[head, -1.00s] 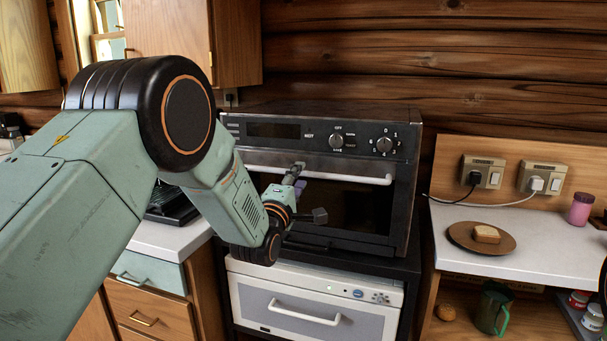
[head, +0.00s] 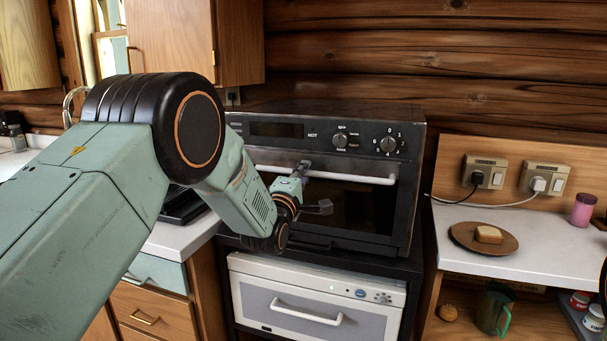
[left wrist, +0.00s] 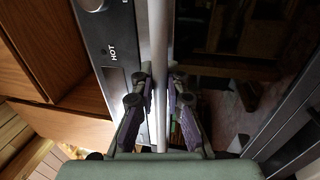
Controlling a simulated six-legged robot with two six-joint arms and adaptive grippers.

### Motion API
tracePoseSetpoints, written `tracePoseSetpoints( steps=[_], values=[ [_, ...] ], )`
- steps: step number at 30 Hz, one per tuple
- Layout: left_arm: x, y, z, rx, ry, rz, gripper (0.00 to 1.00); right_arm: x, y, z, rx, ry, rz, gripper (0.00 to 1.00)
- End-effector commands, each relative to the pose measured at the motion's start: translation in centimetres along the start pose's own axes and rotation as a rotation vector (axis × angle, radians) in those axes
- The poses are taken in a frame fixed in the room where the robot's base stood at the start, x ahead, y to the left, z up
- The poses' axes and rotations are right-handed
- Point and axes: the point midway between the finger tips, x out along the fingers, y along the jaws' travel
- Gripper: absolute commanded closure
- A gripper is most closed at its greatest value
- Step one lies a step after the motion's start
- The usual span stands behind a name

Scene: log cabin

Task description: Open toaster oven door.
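The black toaster oven (head: 262,130) stands on the stand between the counters, and its door (head: 355,207) looks shut. A pale horizontal handle (head: 350,177) runs across the door's top. My left gripper (head: 308,186) is at the handle, left of its middle. In the left wrist view, the handle (left wrist: 158,50) passes between the two purple-padded fingers of my left gripper (left wrist: 162,98). My right gripper is not in view.
A white lower oven (head: 315,305) with its own handle sits beneath. On the right counter (head: 520,250) are a brown plate (head: 465,238) with bread (head: 489,234) and a pink jar (head: 583,210). A wall cabinet (head: 170,40) hangs above my left arm.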

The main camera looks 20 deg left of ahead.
Motion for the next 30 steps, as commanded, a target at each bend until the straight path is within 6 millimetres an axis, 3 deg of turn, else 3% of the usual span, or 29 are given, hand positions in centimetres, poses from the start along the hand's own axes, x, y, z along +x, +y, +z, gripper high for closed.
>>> tracePoseSetpoints(
  steps=[3, 22, 30],
  values=[
    [0.0, 0.0, 0.1, 0.001, -0.002, -0.001, 1.0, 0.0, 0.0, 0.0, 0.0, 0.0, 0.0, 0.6],
    [-0.1, -0.2, 0.2, 0.003, -0.006, -0.001, 1.0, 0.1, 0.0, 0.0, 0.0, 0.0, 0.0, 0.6],
    [-0.3, -0.8, 0.3, 0.003, -0.007, 0.042, 1.0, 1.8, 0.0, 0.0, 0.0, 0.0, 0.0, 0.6]
  ],
)
